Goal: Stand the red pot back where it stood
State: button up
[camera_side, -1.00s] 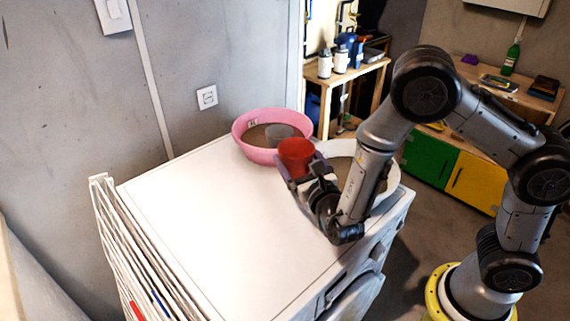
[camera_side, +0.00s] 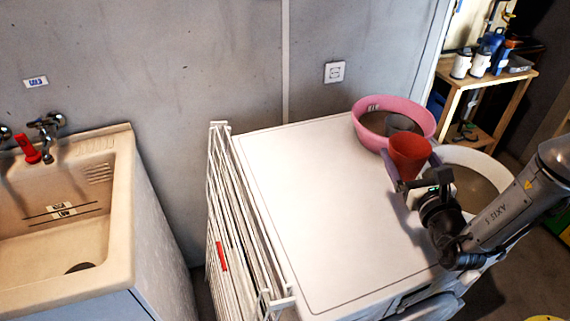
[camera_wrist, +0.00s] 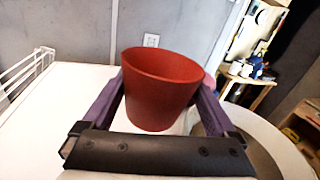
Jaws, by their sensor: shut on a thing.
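The red pot (camera_side: 409,156) is upright between the fingers of my gripper (camera_side: 406,170). In the wrist view the red pot (camera_wrist: 158,92) fills the space between the two purple fingers of my gripper (camera_wrist: 160,98), which are shut on its sides. The pot is over the white machine top (camera_side: 310,200), at its right side near the pink basin. I cannot tell whether its base touches the top.
The pink basin (camera_side: 367,128), with a grey pot (camera_side: 399,124) in it, stands at the back right of the top. A white round tub (camera_side: 455,154) is right of my gripper. A folded drying rack (camera_side: 235,225) lines the left edge. The middle is clear.

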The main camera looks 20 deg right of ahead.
jog(key=w+a+r+n+y, duration=0.1)
jog(key=w+a+n+y, duration=0.3)
jog(key=w+a, duration=0.85)
jog(key=shift+m+t+y, duration=0.3)
jog(key=shift+m, duration=0.2)
jog(key=w+a+f, duration=0.2)
jog(key=w+f, duration=0.1)
jog(key=w+a+f, duration=0.2)
jog(key=w+f, duration=0.1)
jog(key=w, duration=0.1)
jog(key=w+a+f, duration=0.2)
jog(key=w+f, duration=0.2)
jog(key=shift+w+a, duration=0.1)
jog(key=shift+a, duration=0.2)
jog(key=shift+w+f, duration=0.15)
jog(key=shift+a+f, duration=0.1)
jog(key=shift+f, duration=1.5)
jog(key=shift+f, duration=0.1)
jog(key=o, duration=1.1)
